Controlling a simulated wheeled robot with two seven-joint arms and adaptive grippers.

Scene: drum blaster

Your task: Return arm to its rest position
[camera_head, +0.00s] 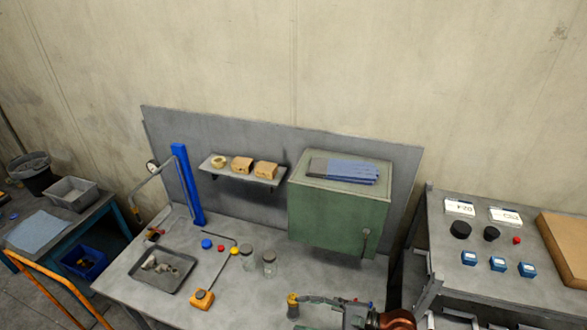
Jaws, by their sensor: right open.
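My right gripper (325,302) is at the bottom of the head view, over the front of the grey workbench (240,300). It is small and partly cut off by the frame edge, with its fingers pointing left and open. A small yellow-topped item (292,300) is by the fingertips; I cannot tell whether it touches them. I see nothing clearly held. My left gripper is not in view.
A green cabinet (335,218) with blue gloves (350,170) on top stands behind the gripper. A second table (480,285) stands at the right.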

